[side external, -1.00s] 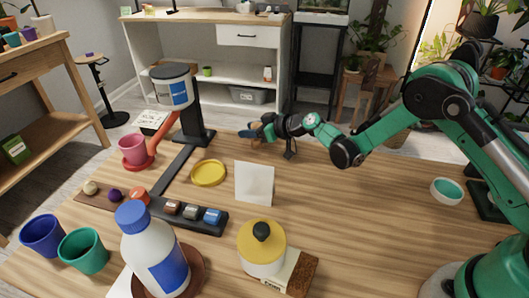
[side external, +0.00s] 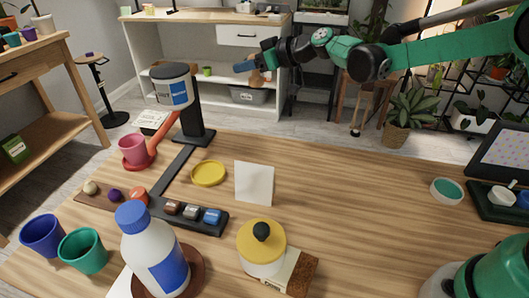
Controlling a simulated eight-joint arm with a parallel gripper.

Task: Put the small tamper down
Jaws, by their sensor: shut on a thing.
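My gripper (side external: 259,64) is raised high above the far edge of the table, in front of the white shelf unit. It points left and is shut on a small brownish thing that I take to be the small tamper (side external: 257,78). The tamper shows just below the blue fingertip, clear of the tabletop. It is small in the picture and partly hidden by the fingers, so its exact shape and tilt cannot be told.
The wooden table (side external: 345,200) has free room at its centre right and far edge. A yellow saucer (side external: 209,173), a white card (side external: 254,184), a white bottle (side external: 155,255) and a yellow-lidded pot (side external: 262,250) stand on it. A hopper on a post (side external: 172,88) rises at the left.

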